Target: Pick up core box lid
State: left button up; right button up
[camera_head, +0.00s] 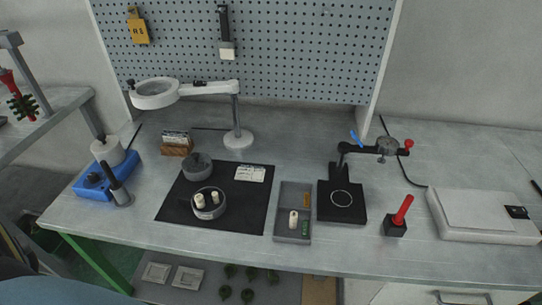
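A round dark grey box (209,213) stands on the black mat (257,199), with a few small off-white pieces inside it. A similar round grey part (197,166) sits behind it, near the mat's back left edge. It looks like the core box lid, but I cannot tell for sure. The two parts are apart from each other. Neither of my grippers shows in the head view.
A magnifier lamp (239,138) stands behind the mat. A card holder (176,148) and a white label (250,173) are near the round parts. A grey tray (281,218), black stand (351,212) and red-handled tool (402,212) are to the right. A blue device (92,187) is left.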

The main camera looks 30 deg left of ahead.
aim_at(196, 167)
jog(key=z, duration=0.95)
jog(key=k, duration=0.9)
jog(key=u, duration=1.25)
jog(key=i, duration=0.5)
jog(key=z, duration=0.05)
